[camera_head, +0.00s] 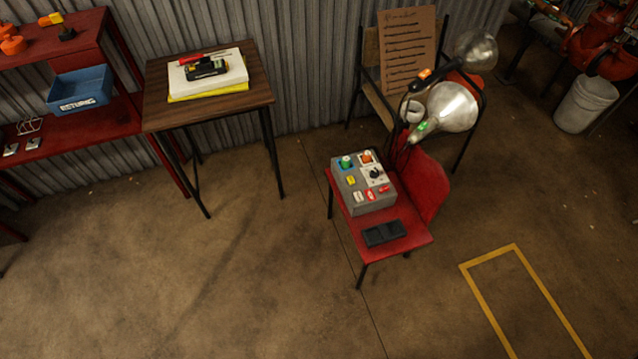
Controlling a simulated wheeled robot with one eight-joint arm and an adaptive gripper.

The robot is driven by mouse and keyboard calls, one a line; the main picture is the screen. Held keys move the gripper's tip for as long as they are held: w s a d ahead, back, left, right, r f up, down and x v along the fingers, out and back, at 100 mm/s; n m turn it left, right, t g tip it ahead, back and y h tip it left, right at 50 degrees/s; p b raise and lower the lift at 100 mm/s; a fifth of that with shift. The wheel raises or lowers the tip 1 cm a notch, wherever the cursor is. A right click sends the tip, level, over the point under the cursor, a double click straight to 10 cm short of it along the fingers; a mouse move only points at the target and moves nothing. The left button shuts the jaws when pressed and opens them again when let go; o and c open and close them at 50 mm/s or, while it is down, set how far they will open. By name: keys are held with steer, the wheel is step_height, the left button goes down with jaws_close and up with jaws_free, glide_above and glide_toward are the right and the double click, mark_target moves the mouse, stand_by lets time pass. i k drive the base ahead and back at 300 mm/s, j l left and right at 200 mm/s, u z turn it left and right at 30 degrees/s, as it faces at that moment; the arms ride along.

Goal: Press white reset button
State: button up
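A grey control box (376,204) sits on the seat of a red chair (408,217). Its sloped top carries several controls. A small white button or tab (358,196) is at the lower left of the top; its lettering is too small to read, so I cannot tell for sure that it is the reset button. Red controls (369,195) are to its right. A yellow one (351,180) is above it. A green button (346,161), an orange-red button (366,157) and a black knob (375,173) are farther up. My gripper is not in view.
A black flat object (384,233) lies on the seat in front of the box. A wooden table (158,112) is to the left, a white bucket (585,105) at right. The floor (220,280) in front is clear.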

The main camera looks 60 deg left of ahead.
mark_target(358, 195)
steer(key=u, duration=1.75)
